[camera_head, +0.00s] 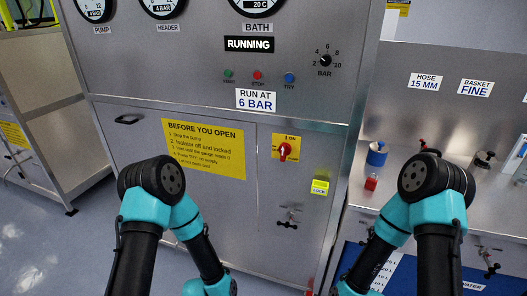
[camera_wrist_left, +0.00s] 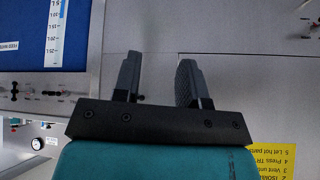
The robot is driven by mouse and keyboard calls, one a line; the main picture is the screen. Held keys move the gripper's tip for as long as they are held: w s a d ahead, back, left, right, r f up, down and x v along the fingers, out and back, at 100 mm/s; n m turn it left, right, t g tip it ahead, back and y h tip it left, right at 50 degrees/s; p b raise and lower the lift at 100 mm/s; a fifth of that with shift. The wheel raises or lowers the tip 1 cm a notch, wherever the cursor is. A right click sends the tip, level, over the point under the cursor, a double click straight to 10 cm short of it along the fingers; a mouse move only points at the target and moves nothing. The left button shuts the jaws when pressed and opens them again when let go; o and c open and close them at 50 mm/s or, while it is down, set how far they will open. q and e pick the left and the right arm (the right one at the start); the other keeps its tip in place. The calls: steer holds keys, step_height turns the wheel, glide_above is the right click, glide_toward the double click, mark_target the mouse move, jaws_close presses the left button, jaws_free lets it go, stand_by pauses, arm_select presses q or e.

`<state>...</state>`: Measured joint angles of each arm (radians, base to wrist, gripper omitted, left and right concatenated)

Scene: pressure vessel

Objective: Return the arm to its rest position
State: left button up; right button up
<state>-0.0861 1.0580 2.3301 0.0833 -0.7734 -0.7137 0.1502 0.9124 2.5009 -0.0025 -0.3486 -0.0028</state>
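My left arm (camera_head: 150,205) and my right arm (camera_head: 435,205) show as black and teal links in the head view. Both bend downward, and their grippers are out of that frame. In the left wrist view my left gripper (camera_wrist_left: 160,72) has its two dark fingers apart with nothing between them. Behind the fingers is a plain grey metal panel. My right gripper is in neither view.
The grey cabinet carries a yellow notice (camera_head: 204,148), a red isolator knob (camera_head: 285,151), a yellow lock tag (camera_head: 320,187) and a small tap (camera_head: 288,218). On the right bench stand a blue cup-shaped item (camera_head: 377,154) and a small red item (camera_head: 371,183).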

arm_select(q)
steer(key=s+a+n+g, duration=0.5)
steer(key=s+a+n, duration=0.4)
steer(key=s, duration=0.4)
steer(key=shift+r, duration=0.3)
